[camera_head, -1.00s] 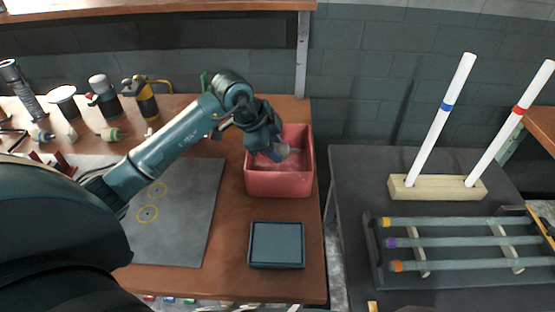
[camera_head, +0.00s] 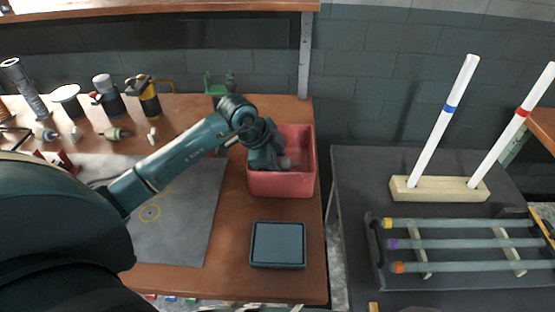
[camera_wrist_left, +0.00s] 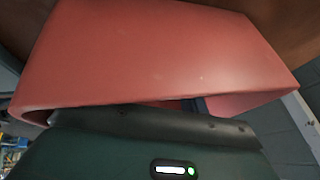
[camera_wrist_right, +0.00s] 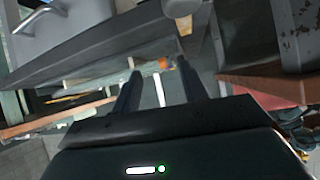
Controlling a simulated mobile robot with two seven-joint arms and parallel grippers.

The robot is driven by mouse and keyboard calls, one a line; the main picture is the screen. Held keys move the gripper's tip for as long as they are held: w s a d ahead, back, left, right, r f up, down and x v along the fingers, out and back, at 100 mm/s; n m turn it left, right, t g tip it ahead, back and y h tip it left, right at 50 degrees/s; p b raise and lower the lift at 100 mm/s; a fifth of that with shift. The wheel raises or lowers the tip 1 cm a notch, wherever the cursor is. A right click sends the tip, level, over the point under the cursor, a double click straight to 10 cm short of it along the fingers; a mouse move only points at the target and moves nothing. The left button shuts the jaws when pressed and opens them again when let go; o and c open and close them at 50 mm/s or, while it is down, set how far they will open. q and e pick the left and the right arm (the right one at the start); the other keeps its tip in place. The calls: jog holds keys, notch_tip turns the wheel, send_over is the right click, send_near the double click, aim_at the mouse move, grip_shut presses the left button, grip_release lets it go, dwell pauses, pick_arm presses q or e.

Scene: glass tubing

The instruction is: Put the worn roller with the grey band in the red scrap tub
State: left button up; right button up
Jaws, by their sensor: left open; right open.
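The red scrap tub (camera_head: 282,184) stands at the right rear of the brown bench. It also fills much of the left wrist view (camera_wrist_left: 160,55). My left gripper (camera_head: 280,163) is open and reaches down inside the tub; its fingers are mostly hidden by the tub wall in the left wrist view. A small greyish piece (camera_head: 287,163) shows at the gripper's tip inside the tub. It may be the worn roller; its band cannot be made out. My right gripper (camera_wrist_right: 158,70) is open and empty, away from the tub.
Two other rollers (camera_head: 117,134) (camera_head: 46,134) lie at the bench's left rear, near spools and bottles. A dark square tray (camera_head: 278,245) sits in front of the tub. A grey mat (camera_head: 185,235) covers the left. A tube rack (camera_head: 375,240) stands on the right table.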

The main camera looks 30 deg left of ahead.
pick_arm(q)
jog(key=v, duration=1.2)
jog(key=shift+f, duration=0.1)
